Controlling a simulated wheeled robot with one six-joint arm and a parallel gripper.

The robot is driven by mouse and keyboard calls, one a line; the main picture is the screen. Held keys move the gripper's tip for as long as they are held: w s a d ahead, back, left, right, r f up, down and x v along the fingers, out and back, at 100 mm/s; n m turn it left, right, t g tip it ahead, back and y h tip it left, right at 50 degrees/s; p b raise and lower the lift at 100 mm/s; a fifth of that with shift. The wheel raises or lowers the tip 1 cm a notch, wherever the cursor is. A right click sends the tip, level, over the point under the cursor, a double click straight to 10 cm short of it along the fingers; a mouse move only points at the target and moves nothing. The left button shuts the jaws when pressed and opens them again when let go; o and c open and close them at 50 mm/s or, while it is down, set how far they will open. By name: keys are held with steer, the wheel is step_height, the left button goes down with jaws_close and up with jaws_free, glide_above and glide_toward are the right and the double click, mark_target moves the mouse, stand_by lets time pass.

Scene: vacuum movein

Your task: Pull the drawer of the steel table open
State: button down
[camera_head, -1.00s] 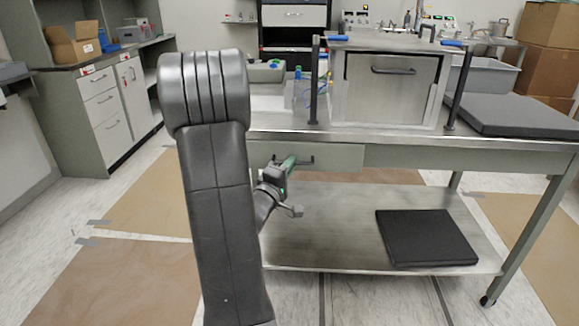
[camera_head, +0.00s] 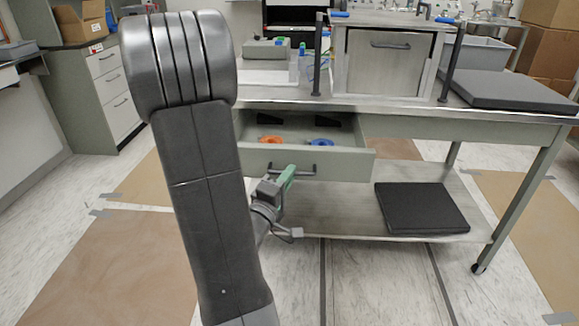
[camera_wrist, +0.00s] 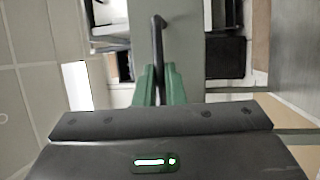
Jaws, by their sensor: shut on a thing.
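The steel table (camera_head: 400,112) stands ahead of me with its drawer (camera_head: 345,163) pulled out toward me. Inside the open drawer lie an orange ring-shaped thing (camera_head: 271,140), a blue ring-shaped thing (camera_head: 321,143) and dark pieces at the back. The drawer's dark bar handle (camera_head: 305,171) is on its front face. My gripper (camera_head: 289,174) is at the left part of the handle, its green fingers shut on it. In the wrist view the handle (camera_wrist: 158,40) runs down between the green fingertips (camera_wrist: 159,72). My arm hides the drawer's left end.
A black flat pad (camera_head: 420,208) lies on the table's lower shelf. On the tabletop are a steel box (camera_head: 385,70) with a handle, a dark slab (camera_head: 510,92) and a grey device (camera_head: 266,50). Cabinets (camera_head: 100,90) stand at the left. The floor in front is clear.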

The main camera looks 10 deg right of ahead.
steer(key=shift+s+a, duration=0.2)
steer(key=shift+s, duration=0.5)
steer(key=c, duration=1.5)
jaws_free()
steer(key=v, duration=1.4)
steer(key=shift+w+d+r, duration=0.1)
steer(key=shift+w+d, duration=0.05)
steer(key=x, duration=1.2)
steer(key=shift+w, duration=0.25)
